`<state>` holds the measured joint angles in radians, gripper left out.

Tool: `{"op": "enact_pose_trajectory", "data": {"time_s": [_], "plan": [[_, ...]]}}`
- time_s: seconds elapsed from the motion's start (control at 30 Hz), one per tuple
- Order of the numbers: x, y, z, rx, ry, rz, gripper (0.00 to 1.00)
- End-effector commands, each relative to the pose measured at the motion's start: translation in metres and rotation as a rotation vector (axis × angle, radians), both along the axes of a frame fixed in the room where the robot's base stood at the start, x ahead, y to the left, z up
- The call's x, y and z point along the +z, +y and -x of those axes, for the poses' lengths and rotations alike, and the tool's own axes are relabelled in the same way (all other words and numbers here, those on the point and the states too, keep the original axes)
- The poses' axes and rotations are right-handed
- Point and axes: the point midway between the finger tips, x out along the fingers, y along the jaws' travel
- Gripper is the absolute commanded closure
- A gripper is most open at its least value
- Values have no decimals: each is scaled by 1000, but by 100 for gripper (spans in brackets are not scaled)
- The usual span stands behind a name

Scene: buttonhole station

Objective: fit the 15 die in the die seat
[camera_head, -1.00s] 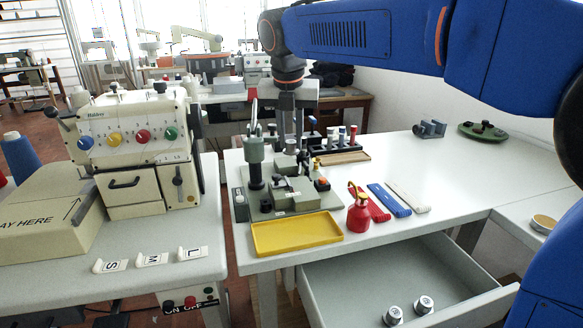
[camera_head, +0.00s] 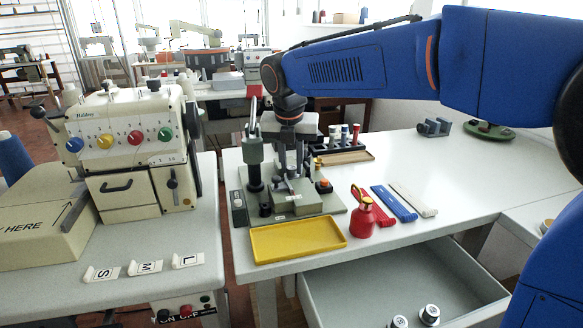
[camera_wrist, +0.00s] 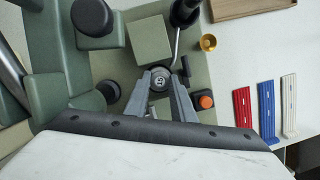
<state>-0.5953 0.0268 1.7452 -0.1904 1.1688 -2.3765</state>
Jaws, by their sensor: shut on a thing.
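The 15 die (camera_wrist: 159,80) is a small round metal piece with its number face up, held between the fingertips of my gripper (camera_wrist: 160,86) in the wrist view. In the head view my gripper (camera_head: 291,172) points down over the grey-green buttonhole press (camera_head: 322,203), low among its parts. I cannot make out the die seat; the die and fingers hide what is under them. I cannot tell whether the die touches the press.
Close around the fingers are a green block (camera_wrist: 150,42), a lever rod (camera_wrist: 176,45) and an orange button (camera_wrist: 205,102). An empty yellow tray (camera_head: 298,255) and a red oil can (camera_head: 362,214) stand in front. The open drawer (camera_head: 375,285) holds two silver dies.

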Motion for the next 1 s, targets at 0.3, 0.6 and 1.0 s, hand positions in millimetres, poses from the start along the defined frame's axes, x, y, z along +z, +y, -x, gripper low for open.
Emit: {"op": "enact_pose_trajectory", "data": {"time_s": [0.3, 0.6, 1.0], "plan": [[-12, 0, 0, 0, -1, -1, 100], [-18, 0, 0, 0, 0, -1, 100], [-16, 0, 0, 0, -1, -1, 70]]}}
